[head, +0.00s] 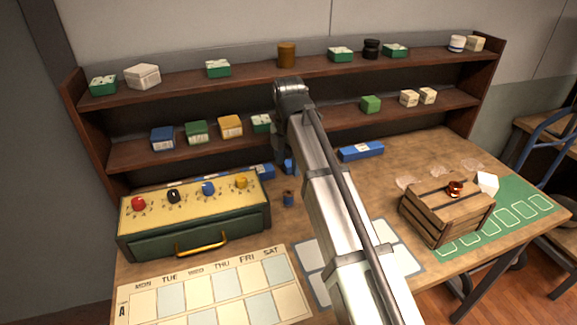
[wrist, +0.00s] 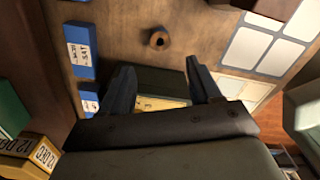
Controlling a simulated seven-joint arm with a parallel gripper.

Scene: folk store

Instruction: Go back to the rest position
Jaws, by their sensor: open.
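My gripper (wrist: 160,75) shows in the wrist view with its two dark fingers spread apart and nothing between them. Part of the green-and-yellow knob box (wrist: 155,103) shows beyond the gap between them. A small brown cylinder with a dark hole (wrist: 159,39) stands on the table past the fingertips, apart from them. In the head view my arm reaches over the table to the shelf, and the fingers are mostly hidden behind it.
The brown two-tier shelf (head: 190,75) at the back holds several small boxes and jars. The knob box (head: 195,215) stands at left, the calendar board (head: 215,292) in front. A wooden crate (head: 435,222) stands at right on a green mat (head: 535,215). A blue box (head: 361,151) lies behind.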

